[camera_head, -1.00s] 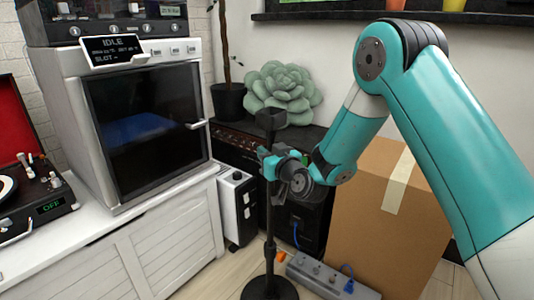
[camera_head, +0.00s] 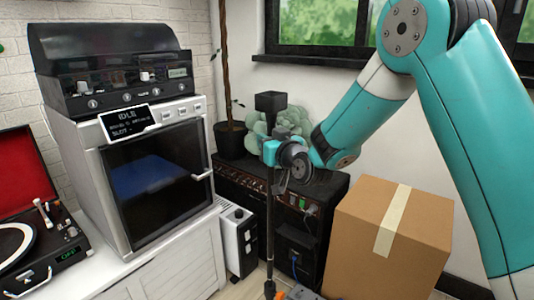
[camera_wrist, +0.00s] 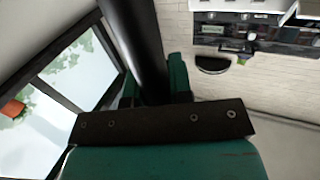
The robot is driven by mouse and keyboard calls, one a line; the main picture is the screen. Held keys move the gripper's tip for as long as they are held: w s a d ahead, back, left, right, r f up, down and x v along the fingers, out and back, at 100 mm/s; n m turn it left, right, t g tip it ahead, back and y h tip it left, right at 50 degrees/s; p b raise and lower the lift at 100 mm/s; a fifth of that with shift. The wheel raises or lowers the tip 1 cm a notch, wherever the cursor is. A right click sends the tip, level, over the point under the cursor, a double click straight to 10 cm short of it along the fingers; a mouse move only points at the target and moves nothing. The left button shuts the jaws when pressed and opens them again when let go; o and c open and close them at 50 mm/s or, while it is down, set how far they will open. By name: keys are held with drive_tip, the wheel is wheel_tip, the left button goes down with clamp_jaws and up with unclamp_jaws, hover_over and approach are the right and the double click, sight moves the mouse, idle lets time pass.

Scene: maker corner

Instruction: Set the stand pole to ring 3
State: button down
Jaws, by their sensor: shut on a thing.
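The stand pole (camera_head: 270,225) is thin, black and upright, with a dark block-shaped head (camera_head: 270,101) on top. It stands in front of the black amplifier. My gripper (camera_head: 271,153) is shut on the pole a little below the head. In the wrist view the thick black pole (camera_wrist: 137,45) runs between the two green fingers (camera_wrist: 152,85). A small orange part (camera_head: 270,288) shows low at the pole, near the bottom edge. The stand's base is out of view. I cannot make out any rings or ring numbers on the pole.
A cardboard box (camera_head: 372,250) stands right of the pole, under my arm. The black amplifier (camera_head: 280,190) carries a pale green succulent (camera_head: 262,128). A white oven-like machine (camera_head: 150,175) and a record player (camera_head: 40,235) are on the white cabinet at the left.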

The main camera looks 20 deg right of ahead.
wheel_tip(320, 180, up, 9)
drive_tip(key=p, duration=0.3)
drive_tip(key=c, duration=1.1)
unclamp_jaws()
drive_tip(key=shift+o, duration=0.4)
drive_tip(key=shift+f, duration=0.15)
drive_tip(key=shift+s+d, duration=0.1)
drive_tip(key=shift+s, duration=0.2)
drive_tip(key=b+v, duration=0.7)
drive_tip(key=v, duration=0.9)
drive_tip(key=shift+s, duration=0.4)
drive_tip(key=shift+d, duration=0.15)
